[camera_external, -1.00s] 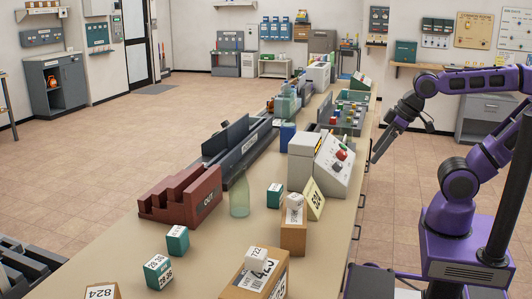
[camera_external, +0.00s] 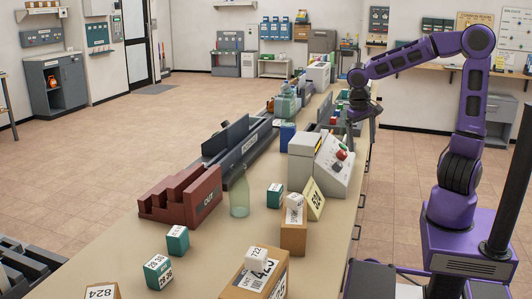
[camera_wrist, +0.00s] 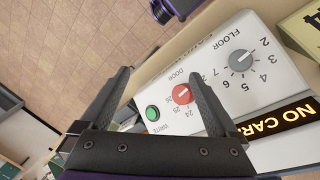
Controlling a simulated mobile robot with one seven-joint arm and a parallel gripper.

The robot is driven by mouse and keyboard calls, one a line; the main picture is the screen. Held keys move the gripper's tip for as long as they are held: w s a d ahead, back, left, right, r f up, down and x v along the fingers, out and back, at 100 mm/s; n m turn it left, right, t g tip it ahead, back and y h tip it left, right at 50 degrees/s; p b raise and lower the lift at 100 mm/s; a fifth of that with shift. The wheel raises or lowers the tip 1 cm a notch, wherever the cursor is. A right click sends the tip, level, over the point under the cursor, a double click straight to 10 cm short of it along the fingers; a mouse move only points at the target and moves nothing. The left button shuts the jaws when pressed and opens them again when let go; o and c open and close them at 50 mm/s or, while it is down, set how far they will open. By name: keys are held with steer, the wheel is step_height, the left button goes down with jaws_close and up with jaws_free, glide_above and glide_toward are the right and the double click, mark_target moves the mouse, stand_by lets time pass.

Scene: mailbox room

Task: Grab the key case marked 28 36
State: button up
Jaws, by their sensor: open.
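A small teal and white key case (camera_external: 158,271) stands on the near part of the counter in the external view. Its white label seems to read 28 36, but the print is small. Two similar teal and white cases stand on the counter, one (camera_external: 177,240) just behind it and one (camera_external: 274,195) farther right. My gripper (camera_external: 362,108) is well away from the marked case, above the counter's right edge, beyond the control box. In the wrist view my gripper (camera_wrist: 162,78) is open with nothing between its fingers. No key case can be made out there.
A red-brown OUT rack (camera_external: 180,196), a glass bottle (camera_external: 239,195) and cardboard boxes (camera_external: 255,277) surround the cases.

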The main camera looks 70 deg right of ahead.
steer(key=w+r+m+h, duration=0.3)
steer(key=w+r, duration=0.4)
steer(key=r, duration=0.2)
steer(key=m+t+y, duration=0.8)
steer(key=m+y, duration=0.3)
steer(key=y, duration=0.6)
glide_toward(157, 261)
steer(key=x, duration=0.2)
steer(key=shift+w+a, duration=0.1)
steer(key=shift+w, duration=0.3)
steer(key=shift+s+x, duration=0.15)
steer(key=shift+x, duration=1.2)
steer(key=shift+s+x, duration=0.15)
steer(key=shift+x, duration=1.25)
steer(key=shift+a, duration=0.1)
jaws_close()
